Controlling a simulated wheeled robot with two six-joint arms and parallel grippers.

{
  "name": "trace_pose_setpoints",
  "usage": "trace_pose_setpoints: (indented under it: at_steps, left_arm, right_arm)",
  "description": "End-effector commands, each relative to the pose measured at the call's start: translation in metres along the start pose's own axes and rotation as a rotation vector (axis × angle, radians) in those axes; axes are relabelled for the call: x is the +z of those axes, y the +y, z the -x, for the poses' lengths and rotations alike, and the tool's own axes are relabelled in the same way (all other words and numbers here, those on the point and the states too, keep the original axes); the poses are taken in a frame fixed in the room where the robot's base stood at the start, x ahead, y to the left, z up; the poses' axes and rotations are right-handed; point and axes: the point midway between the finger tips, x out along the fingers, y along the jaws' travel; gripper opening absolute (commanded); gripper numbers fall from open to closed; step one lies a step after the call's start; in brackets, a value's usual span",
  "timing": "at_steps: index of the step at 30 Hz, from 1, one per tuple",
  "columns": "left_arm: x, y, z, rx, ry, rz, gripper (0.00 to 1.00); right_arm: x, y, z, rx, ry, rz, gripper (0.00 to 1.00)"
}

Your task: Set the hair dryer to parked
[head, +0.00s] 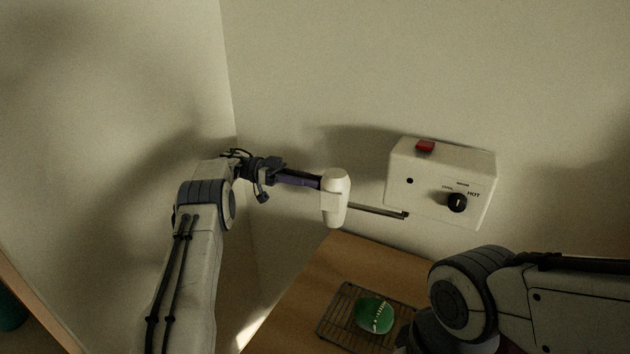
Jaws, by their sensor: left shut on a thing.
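The hair dryer (335,192) is a white, rounded body held out in front of the wall, left of a white wall box (434,182). My left gripper (316,183) reaches it from the left and is shut on it. The fingers hide part of its left side. A slim dark rod (378,210) runs between the dryer and the lower left of the box; I cannot tell whether it touches either. The box has a red button (425,146) on top and a black knob (457,202) near the word HOT. My right gripper is out of view.
Below is a wooden counter (345,262) with a dark wire rack (340,318) and a green rounded thing (374,315) on it. My right arm covers the lower right. Walls meet in a corner behind my left arm. A teal thing (10,310) shows at the lower left.

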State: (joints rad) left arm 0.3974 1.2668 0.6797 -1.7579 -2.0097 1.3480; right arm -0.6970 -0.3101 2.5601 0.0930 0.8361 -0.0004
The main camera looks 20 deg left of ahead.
Motion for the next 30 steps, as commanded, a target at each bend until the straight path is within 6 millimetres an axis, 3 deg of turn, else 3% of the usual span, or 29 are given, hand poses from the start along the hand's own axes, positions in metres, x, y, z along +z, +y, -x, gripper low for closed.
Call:
trace_pose_setpoints:
  at_steps: [4,5,7,17,23,27,30]
  left_arm:
    - [-0.001,-0.001,-0.003,0.002,0.0,-0.002,0.0]
    - [-0.001,-0.001,-0.003,0.002,0.0,-0.002,0.36]
    - [-0.001,-0.001,-0.002,0.0,0.001,-0.002,0.62]
    - [-0.002,0.001,0.002,-0.003,0.001,-0.002,0.62]
    - [-0.026,0.005,0.0,-0.003,0.0,-0.004,0.62]
    - [-0.05,0.009,-0.001,-0.002,0.001,-0.002,0.62]
    - [-0.047,0.011,-0.014,0.0,0.001,-0.001,0.62]
  right_arm:
    - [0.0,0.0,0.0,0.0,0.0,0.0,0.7]
    - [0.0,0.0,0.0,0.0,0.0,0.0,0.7]
    - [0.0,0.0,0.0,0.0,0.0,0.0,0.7]
    - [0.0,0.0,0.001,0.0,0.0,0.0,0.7]
    - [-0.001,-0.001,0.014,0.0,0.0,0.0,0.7]
    - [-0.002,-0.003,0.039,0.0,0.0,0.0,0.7]
    - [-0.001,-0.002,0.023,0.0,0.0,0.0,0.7]
